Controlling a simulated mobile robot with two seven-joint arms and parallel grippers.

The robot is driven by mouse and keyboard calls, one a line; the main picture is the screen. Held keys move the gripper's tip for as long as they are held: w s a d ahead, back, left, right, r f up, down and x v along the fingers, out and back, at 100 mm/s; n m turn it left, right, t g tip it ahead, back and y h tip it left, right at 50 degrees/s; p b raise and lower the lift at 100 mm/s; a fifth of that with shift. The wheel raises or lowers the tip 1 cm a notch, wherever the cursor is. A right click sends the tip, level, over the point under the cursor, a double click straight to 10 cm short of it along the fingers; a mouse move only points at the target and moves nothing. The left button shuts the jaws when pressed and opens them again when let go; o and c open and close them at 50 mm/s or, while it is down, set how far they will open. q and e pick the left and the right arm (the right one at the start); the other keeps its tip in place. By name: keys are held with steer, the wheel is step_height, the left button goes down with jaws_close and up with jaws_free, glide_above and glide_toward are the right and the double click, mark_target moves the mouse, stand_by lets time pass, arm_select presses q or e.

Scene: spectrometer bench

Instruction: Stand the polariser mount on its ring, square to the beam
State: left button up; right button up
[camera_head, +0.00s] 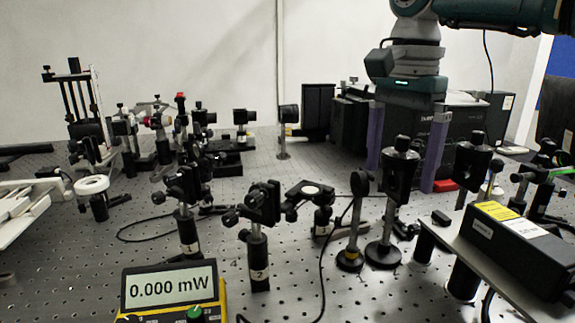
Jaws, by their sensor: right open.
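A black mount (401,172) on a metal post with a round black base (383,256) stands upright on the perforated bench, right of centre. It looks like the polariser mount, but I cannot read a label on it. My right gripper (401,181) hangs from above, its two purple fingers wide apart. In the picture the mount's head shows between the fingers, in front of the gripper body. I cannot tell how far apart in depth they are, and I see no grip on it. No ring marking shows clearly around its base. My left gripper is out of view.
A slim post with a round head (360,184) stands close left of the mount. Numbered mounts, one on post 2 (259,262), stand further left. A yellow power meter (170,290) reads 0.000 mW in front. A black labelled box (510,245) sits on a raised plate at right.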

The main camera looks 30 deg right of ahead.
step_height(320, 180, up, 10)
steer(key=shift+r, duration=0.25)
stand_by(0.4)
